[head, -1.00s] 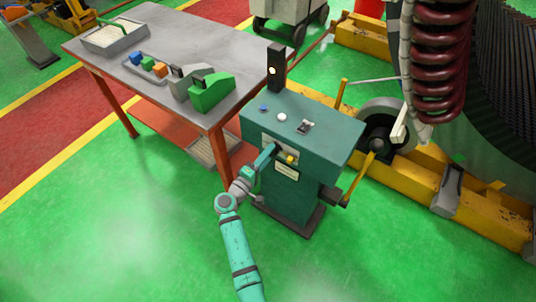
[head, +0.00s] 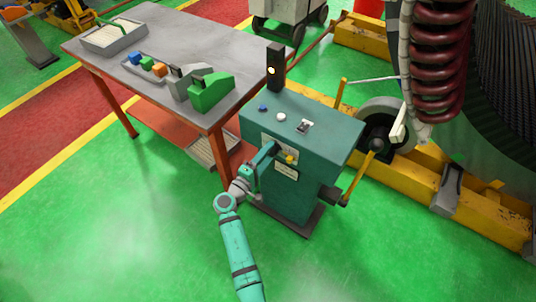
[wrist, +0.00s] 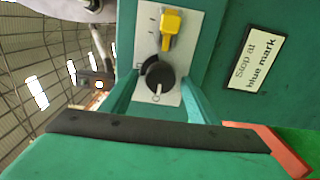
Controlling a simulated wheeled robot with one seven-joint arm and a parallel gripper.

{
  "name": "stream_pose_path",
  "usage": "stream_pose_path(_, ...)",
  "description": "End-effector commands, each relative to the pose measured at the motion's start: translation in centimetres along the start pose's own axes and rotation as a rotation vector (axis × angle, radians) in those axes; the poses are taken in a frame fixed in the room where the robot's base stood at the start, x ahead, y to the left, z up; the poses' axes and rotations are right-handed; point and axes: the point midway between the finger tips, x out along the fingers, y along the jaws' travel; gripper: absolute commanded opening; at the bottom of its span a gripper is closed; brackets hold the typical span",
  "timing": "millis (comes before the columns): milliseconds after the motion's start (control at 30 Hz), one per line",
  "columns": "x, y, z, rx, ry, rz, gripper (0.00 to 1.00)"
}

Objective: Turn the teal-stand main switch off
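The teal stand (head: 305,190) has a pale switch plate (head: 268,138) on its front. In the wrist view the plate (wrist: 192,75) carries a black rotary knob (wrist: 162,77) and a yellow handle (wrist: 171,22). The knob's white pointer line points down in the picture, toward an O mark. My gripper (wrist: 160,90) is open, its teal fingers apart on the left and right of the knob. Gaps show between knob and fingers. In the head view my gripper (head: 268,152) is at the stand's front and partly hides the plate.
A label (wrist: 254,58) reading "Stop at blue mark" is beside the plate. A lamp post (head: 275,67) with a lit lamp stands behind the stand. A workbench (head: 190,45) is at left, yellow machine beams (head: 480,215) at right. The green floor in front is clear.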

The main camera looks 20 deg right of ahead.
Motion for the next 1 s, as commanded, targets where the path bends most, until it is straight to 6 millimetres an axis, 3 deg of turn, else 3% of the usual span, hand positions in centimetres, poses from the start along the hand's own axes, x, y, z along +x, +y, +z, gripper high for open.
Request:
stream_pose_path(267, -0.5, 0.0, 0.0, 0.0, 0.0, 0.0, 0.55)
stream_pose_path(700, -7.4, -0.1, 0.4, 0.0, -0.006, -0.001, 0.55)
stream_pose_path(1000, -10.5, 0.0, 0.2, 0.0, -0.003, 0.0, 0.55)
